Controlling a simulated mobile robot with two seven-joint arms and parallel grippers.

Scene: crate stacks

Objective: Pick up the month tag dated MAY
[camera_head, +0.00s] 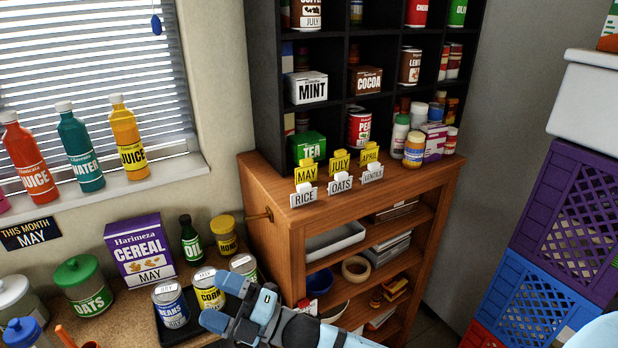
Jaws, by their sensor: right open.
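The yellow month tag reading MAY (306,173) stands upright on top of the wooden cabinet, at the left of a row of yellow tags. The yellow JULY tag (340,162) and APRIL tag (370,153) stand to its right. White tags, RICE (303,197), OATS (341,184) and one with small lettering (372,174), stand in front of them. My right gripper (238,306) is open at the bottom centre, below the tags and apart from them, in front of the cans. My left gripper is not in view.
A dark shelf unit (265,85) with boxes and jars rises behind the tags on the wooden cabinet (272,200). Cans, including CORN (207,296), and a cereal box (140,252) stand left of my gripper. Stacked crates (555,290) stand at the right.

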